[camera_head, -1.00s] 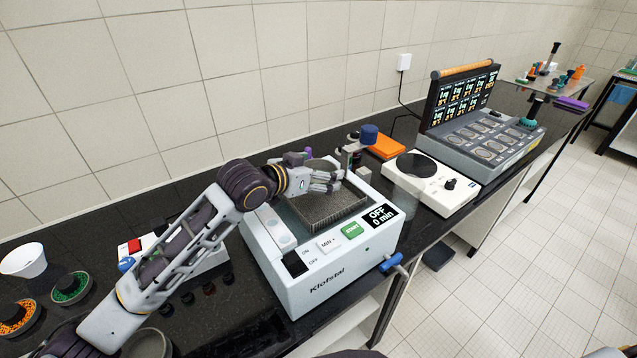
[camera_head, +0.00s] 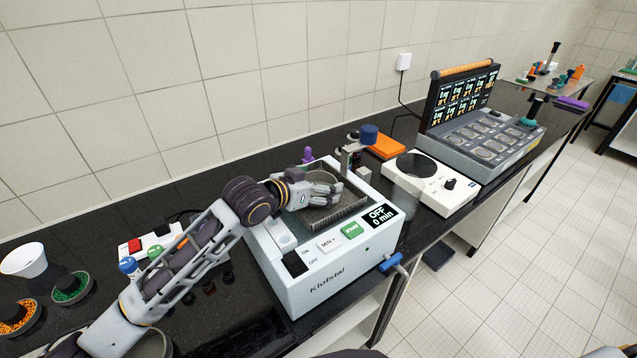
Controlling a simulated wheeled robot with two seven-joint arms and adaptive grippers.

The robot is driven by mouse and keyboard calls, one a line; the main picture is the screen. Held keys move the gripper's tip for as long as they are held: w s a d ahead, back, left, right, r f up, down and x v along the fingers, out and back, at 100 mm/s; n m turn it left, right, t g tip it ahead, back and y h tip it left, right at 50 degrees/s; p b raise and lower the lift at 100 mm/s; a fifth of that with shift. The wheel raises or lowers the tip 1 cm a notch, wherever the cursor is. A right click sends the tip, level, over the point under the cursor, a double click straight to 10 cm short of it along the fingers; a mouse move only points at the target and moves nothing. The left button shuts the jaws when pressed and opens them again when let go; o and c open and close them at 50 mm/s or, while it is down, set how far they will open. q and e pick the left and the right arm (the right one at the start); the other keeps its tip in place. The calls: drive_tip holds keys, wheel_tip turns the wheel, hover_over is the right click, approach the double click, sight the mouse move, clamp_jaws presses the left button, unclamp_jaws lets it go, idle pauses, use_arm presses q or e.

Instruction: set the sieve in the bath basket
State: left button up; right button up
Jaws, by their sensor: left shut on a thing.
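The bath (camera_head: 330,287) is a white box with a display reading "OFF 0 min", a green START button and an ON/OFF switch. A grey mesh basket (camera_head: 343,215) sits in its open top. My left gripper (camera_head: 330,192) is over the basket, its fingers low at the basket's opening. It is shut on the sieve (camera_head: 321,177), a round grey ring partly hidden by the fingers. The sieve looks to be at or within the basket opening; I cannot tell whether it touches the basket floor. My right gripper is not in view.
A white device with a dark round plate (camera_head: 416,165) stands right of the bath. Behind it are an orange block (camera_head: 386,146) and a stand with a blue knob (camera_head: 369,133). A white cup (camera_head: 24,260) and green dish (camera_head: 71,287) lie left. Dark counter surrounds the bath.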

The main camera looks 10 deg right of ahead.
use_arm(q)
drive_tip(key=o, duration=0.8)
drive_tip(key=shift+c, duration=0.2)
drive_tip(key=shift+s+r, duration=0.1)
drive_tip(key=v, duration=1.2)
drive_tip(key=shift+b, duration=0.45)
